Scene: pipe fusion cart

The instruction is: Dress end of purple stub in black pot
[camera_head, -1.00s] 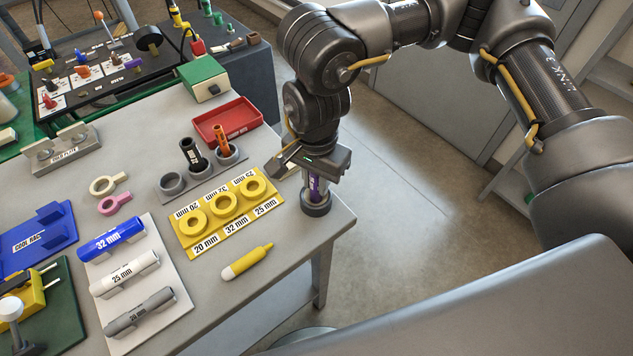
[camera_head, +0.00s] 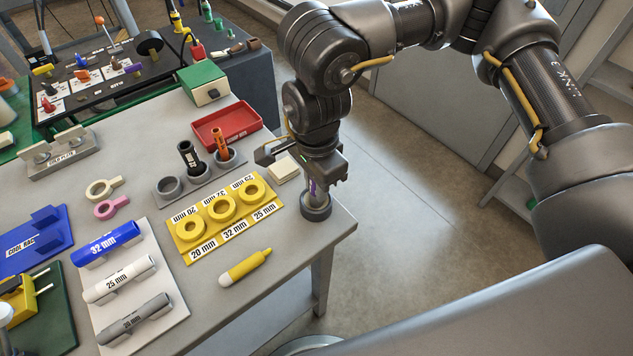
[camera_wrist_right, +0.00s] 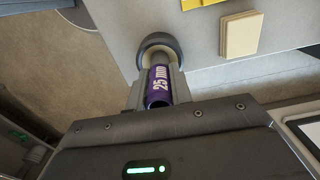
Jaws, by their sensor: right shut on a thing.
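The black pot (camera_head: 316,208) stands at the right corner of the table; its round rim also shows in the right wrist view (camera_wrist_right: 160,41). The purple stub, marked 25 mm in the right wrist view (camera_wrist_right: 159,84), is upright with its lower end in the pot's mouth. In the head view only a sliver of the stub (camera_head: 312,187) shows below the gripper. My right gripper (camera_wrist_right: 156,92) is shut on the stub, directly above the pot. How deep the stub sits is hidden. My left gripper is out of view.
A yellow board with several rings (camera_head: 222,208) lies left of the pot, with a yellow marker (camera_head: 245,268) in front. A pale block (camera_head: 284,168) lies close behind the gripper. A holder with black and orange stubs (camera_head: 196,178) and a red tray (camera_head: 227,124) stand further back.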

